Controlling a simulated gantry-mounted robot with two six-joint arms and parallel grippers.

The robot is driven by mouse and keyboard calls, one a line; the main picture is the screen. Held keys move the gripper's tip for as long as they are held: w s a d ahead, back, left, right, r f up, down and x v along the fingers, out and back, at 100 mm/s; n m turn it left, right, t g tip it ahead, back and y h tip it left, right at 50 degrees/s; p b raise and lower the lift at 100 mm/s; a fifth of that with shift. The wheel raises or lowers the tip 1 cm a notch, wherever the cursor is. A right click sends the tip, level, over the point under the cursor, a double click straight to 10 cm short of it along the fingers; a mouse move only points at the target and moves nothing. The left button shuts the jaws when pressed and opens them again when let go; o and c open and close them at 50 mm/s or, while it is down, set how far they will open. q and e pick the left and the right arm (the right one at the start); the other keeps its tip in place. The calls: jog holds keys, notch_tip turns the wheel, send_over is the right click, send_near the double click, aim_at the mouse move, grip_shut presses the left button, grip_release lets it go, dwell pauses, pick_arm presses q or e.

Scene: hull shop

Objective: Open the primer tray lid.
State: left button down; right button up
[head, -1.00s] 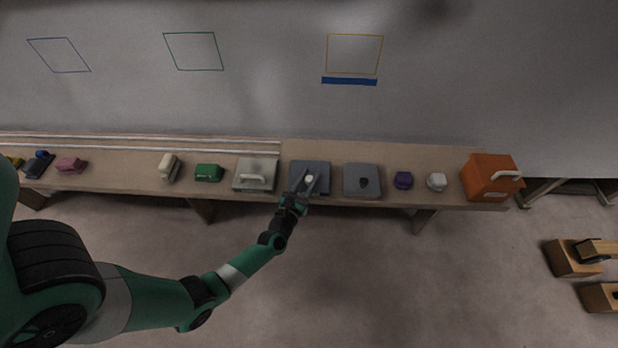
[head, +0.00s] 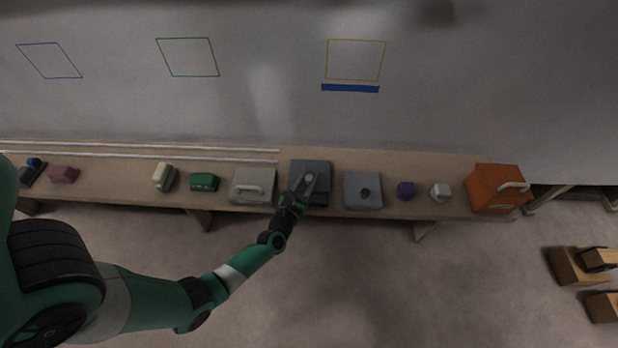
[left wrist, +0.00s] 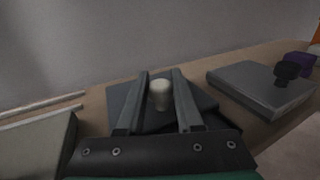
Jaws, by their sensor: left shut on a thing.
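The dark blue-grey tray (head: 323,198) stands on the bench, with a blue-grey flat lid (head: 312,166) over it. The lid sits offset from the tray toward the wall, and a darker strip of tray shows on the near side. I cannot tell how high it is raised. My left gripper (head: 304,183) is shut on the lid's pale knob (left wrist: 160,92), which stands between the two fingers in the left wrist view. The tray's inside is not visible. My right gripper is not in view.
A grey box with a black knob (head: 364,192) stands close on the right, and a beige box with a white handle (head: 252,185) close on the left. Beyond are small purple (head: 405,190) and white pieces and an orange case (head: 495,190). The wall is behind.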

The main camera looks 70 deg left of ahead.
pick_arm(q)
jog(key=shift+s+d+f, duration=0.1)
jog(key=shift+s+d, duration=0.05)
jog(key=shift+d, duration=0.15)
jog(key=c, duration=0.6)
grip_release()
jog(key=shift+o, duration=0.2)
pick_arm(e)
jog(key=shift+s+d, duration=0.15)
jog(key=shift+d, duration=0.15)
